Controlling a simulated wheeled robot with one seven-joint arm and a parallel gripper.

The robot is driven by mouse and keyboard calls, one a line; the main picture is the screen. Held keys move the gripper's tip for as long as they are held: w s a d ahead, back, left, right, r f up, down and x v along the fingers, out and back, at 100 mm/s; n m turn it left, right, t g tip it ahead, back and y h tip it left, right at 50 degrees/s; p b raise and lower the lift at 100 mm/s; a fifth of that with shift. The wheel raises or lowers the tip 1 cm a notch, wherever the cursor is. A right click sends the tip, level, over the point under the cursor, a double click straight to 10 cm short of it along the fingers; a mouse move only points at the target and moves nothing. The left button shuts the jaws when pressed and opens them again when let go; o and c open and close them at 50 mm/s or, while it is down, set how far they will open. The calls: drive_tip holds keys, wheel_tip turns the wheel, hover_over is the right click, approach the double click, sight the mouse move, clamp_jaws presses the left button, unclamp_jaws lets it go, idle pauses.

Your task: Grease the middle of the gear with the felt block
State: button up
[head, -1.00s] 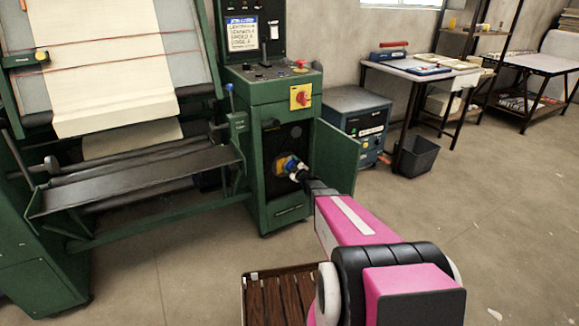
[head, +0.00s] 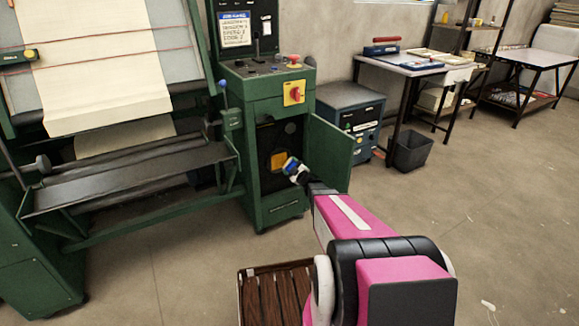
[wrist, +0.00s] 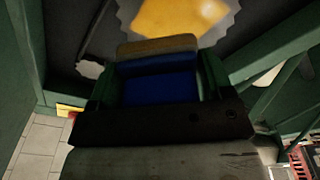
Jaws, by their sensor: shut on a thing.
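The gear (wrist: 222,30) shows at the top of the wrist view as a pale toothed rim with a broad yellow-orange patch over its middle. In the head view the orange patch (head: 279,160) shows inside the open green cabinet. My gripper (wrist: 159,84) is shut on the felt block (wrist: 158,47), which has a blue body and a tan felt face turned toward the gear. In the head view my gripper (head: 294,169) is at the cabinet opening, right of and below the patch. The block appears apart from the gear.
The green cabinet door (head: 329,153) stands open on the right of the opening. The machine's dark tray (head: 130,180) is to the left. A blue-grey box (head: 352,118) and a black bin (head: 411,150) stand beyond the door.

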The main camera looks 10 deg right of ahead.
drive_tip(key=shift+s, duration=0.1)
drive_tip(key=shift+v, duration=1.4)
drive_tip(key=shift+a+r, duration=0.1)
drive_tip(key=shift+r, duration=0.05)
